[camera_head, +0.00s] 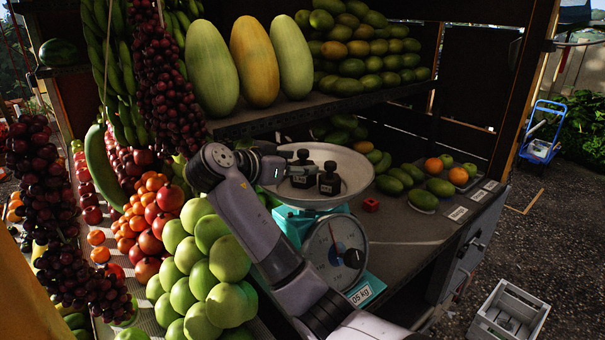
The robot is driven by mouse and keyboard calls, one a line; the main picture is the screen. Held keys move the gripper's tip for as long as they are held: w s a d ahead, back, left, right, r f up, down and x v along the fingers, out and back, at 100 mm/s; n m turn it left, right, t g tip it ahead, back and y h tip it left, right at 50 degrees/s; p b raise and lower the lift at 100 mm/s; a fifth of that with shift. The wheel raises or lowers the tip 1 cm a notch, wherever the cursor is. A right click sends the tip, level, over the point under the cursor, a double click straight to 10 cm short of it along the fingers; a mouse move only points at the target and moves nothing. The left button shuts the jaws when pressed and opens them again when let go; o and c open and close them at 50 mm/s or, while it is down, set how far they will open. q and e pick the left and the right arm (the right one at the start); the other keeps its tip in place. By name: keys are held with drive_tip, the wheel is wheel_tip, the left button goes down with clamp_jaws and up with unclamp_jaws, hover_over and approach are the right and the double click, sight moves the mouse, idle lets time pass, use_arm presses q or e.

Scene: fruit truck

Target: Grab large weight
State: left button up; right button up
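Two black weights with knobbed tops stand side by side in the white scale pan (350,178). The left weight (303,171) is close to my gripper, and the right weight (329,180) stands just right of it. My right gripper (286,164) reaches over the pan's left rim, beside the left weight. Its fingers are small and dark, and I cannot tell whether they are open or touching the weight. My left gripper is not in view.
The pan sits on a teal scale (293,226) with a round dial. A small red block (371,204) lies on the counter (400,235) to its right. Green apples (228,258) are piled close left of my arm. A shelf (290,112) with melons hangs above.

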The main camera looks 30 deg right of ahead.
clamp_jaws()
idle(0.4)
drive_tip(key=shift+d+r, duration=0.1)
